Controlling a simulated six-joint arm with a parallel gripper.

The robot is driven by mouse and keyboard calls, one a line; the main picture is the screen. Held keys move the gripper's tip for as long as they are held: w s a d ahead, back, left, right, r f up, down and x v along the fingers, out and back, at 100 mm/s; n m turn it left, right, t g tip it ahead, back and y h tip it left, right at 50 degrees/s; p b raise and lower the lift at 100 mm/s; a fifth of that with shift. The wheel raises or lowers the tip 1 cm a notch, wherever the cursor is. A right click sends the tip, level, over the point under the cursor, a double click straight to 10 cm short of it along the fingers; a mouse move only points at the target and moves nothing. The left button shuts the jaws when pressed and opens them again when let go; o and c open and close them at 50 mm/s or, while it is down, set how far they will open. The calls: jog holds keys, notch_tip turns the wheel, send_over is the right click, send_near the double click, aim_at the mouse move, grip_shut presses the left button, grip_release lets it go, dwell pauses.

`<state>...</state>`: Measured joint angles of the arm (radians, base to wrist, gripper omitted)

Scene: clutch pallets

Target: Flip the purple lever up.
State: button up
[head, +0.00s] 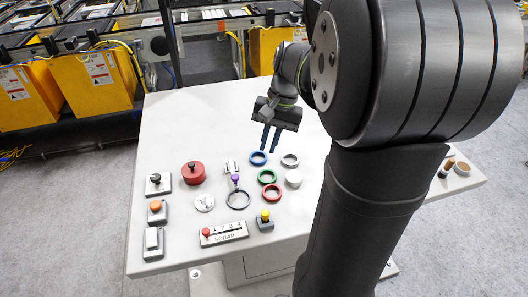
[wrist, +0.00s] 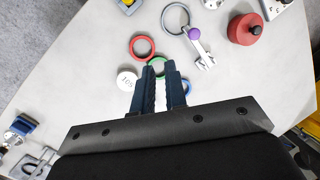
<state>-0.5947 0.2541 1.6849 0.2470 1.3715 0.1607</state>
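The purple lever (head: 236,180) is in the middle of the white table in the head view, with a purple ball knob on a light metal arm and mount. In the wrist view the purple knob (wrist: 194,34) is at the upper right of the fingers, with its metal bracket (wrist: 205,58) beside it. My gripper (head: 270,140) is above the table, beyond and to the right of the lever in the head view. Its two dark blue fingers (wrist: 161,70) are parted, with nothing held between them. They are clear of the lever.
A dark ring (head: 238,199) lies close to the knob. Red (head: 271,193), green (head: 267,176) and blue (head: 258,158) rings lie to its right. A red cylinder (head: 193,173) stands left. The scrap panel (head: 224,233) and a yellow button (head: 265,220) are nearer.

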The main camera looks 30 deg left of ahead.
aim_at(233, 172)
jog(key=w+f+m+g+y, duration=0.1)
jog(key=f+m, duration=0.2)
jog(key=w+a+f+m+g+y, duration=0.1)
jog(key=f+m+y, duration=0.1)
jog(key=f+m, duration=0.1)
jog(key=w+a+f+m+g+y, duration=0.1)
jog(key=f+m, duration=0.3)
jog(key=m, duration=0.1)
jog(key=shift+f+g+y, duration=0.1)
jog(key=shift+g+y, duration=0.3)
grip_shut()
jog(key=shift+w+a+f+m+y, duration=0.1)
jog(key=shift+w+f+m+y, duration=0.2)
jog(key=shift+m, duration=0.25)
jog(key=shift+w+f+m+y, duration=0.15)
jog(key=shift+f+m+y, duration=0.15)
jog(key=shift+m, duration=0.25)
jog(key=x, duration=1)
jog(key=shift+s, duration=0.15)
jog(key=shift+r, duration=0.15)
